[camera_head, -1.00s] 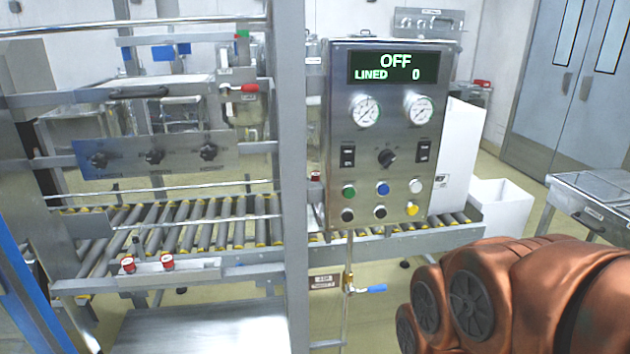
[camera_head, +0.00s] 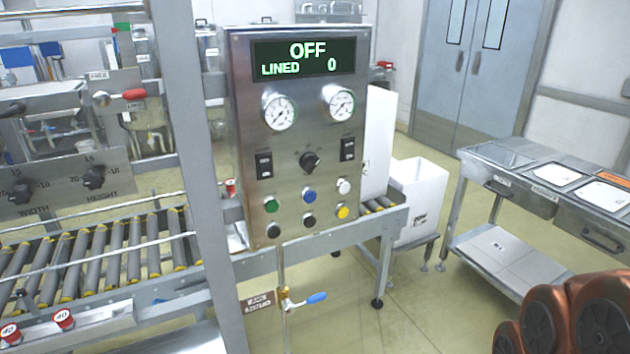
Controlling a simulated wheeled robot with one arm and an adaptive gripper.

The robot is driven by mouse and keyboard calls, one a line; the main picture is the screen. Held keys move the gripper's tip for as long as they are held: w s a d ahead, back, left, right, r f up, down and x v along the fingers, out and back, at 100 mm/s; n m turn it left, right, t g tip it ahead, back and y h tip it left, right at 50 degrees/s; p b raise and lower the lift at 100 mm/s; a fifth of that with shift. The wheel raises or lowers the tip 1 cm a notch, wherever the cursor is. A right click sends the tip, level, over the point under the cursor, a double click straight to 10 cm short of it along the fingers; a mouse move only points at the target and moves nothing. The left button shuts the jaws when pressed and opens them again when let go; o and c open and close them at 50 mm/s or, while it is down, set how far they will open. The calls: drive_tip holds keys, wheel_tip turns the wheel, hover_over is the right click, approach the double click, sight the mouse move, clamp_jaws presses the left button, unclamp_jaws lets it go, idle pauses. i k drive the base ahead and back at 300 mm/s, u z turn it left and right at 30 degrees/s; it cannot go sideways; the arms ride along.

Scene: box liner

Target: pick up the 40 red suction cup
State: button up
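Two small red-topped suction cups stand on a metal ledge at the lower left: one red suction cup (camera_head: 63,319) and, to its left, another red suction cup (camera_head: 11,334). Their white tops seem to carry the number 40, but the print is tiny. My gripper is out of view. Only copper-coloured links of my arm show at the bottom right, far from the cups.
A control panel (camera_head: 293,190) reads OFF and LINED 0. A grey upright post (camera_head: 190,150) stands between the panel and the cups' side. A roller conveyor (camera_head: 110,255) runs behind the ledge. A blue-handled valve (camera_head: 300,300) hangs below. A table (camera_head: 480,156) stands right; open floor lies before it.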

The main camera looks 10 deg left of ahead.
sight(230, 183)
drive_tip(key=z, duration=0.55)
drive_tip(key=i, duration=3.1)
drive_tip(key=u, duration=4.75)
